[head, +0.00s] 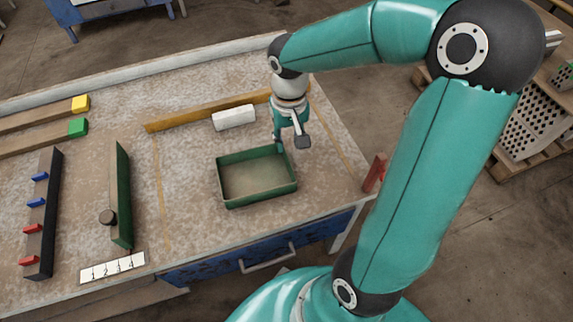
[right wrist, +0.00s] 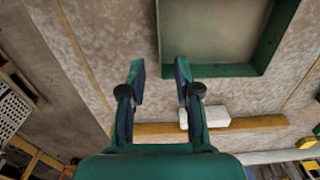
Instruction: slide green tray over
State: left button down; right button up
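A shallow green tray (head: 257,203) with a grey-brown floor lies on the worktable, right of centre in the head view. My right gripper (head: 291,146) is at the tray's far right corner. In the right wrist view, its two fingers (right wrist: 160,68) are spread apart with nothing held between them. There the tray (right wrist: 225,70) fills the upper right, and its corner appears between and beyond the fingertips. I cannot tell whether a finger touches the rim. My left gripper is not in view.
A white block (head: 234,118) lies behind the tray by a yellow wooden strip (head: 190,112). A green upright board (head: 120,195) and a black rail with coloured pegs (head: 44,215) stand to the left. The table between board and tray is bare. A red piece (head: 376,172) is at the right edge.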

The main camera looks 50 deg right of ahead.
aim_at(288, 160)
notch_tip(288, 160, down, 10)
jog(key=shift+r+b, duration=0.2)
jog(key=shift+b, duration=0.95)
grip_shut()
